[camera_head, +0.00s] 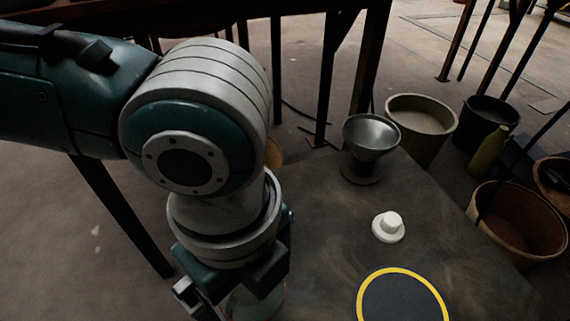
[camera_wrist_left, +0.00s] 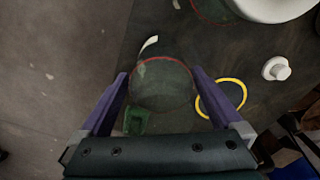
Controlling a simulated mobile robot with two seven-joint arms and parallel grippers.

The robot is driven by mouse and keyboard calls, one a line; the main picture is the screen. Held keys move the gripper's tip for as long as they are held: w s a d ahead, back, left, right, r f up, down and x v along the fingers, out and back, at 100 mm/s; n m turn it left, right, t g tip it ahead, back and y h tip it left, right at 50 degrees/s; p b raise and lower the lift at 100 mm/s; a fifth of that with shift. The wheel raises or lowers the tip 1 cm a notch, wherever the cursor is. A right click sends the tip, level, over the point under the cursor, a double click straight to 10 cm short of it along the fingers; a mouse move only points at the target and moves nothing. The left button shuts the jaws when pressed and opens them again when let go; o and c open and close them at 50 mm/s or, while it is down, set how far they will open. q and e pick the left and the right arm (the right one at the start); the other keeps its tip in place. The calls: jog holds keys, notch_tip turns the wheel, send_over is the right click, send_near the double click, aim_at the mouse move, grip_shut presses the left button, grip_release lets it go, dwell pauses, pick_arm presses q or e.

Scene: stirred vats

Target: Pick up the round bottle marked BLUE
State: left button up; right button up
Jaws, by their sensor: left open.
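In the left wrist view a round, see-through vessel (camera_wrist_left: 162,88) with a reddish rim lies between the fingers of my left gripper (camera_wrist_left: 160,75). The fingers are open, one on each side, and I cannot tell whether they touch it. It looks like a round bottle seen from above, but no BLUE marking can be read. In the head view my left arm reaches down over the table and hides most of this spot. Only part of a glassy round shape (camera_head: 262,304) shows beside the wrist. My right gripper is in neither view.
A green object (camera_wrist_left: 135,121) lies near the left finger. Buckets (camera_head: 422,115) stand on the floor beyond the table.

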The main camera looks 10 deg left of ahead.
pick_arm(q)
jog(key=shift+c, duration=0.2)
jog(key=shift+r, duration=0.1)
grip_shut()
dwell(0.5)
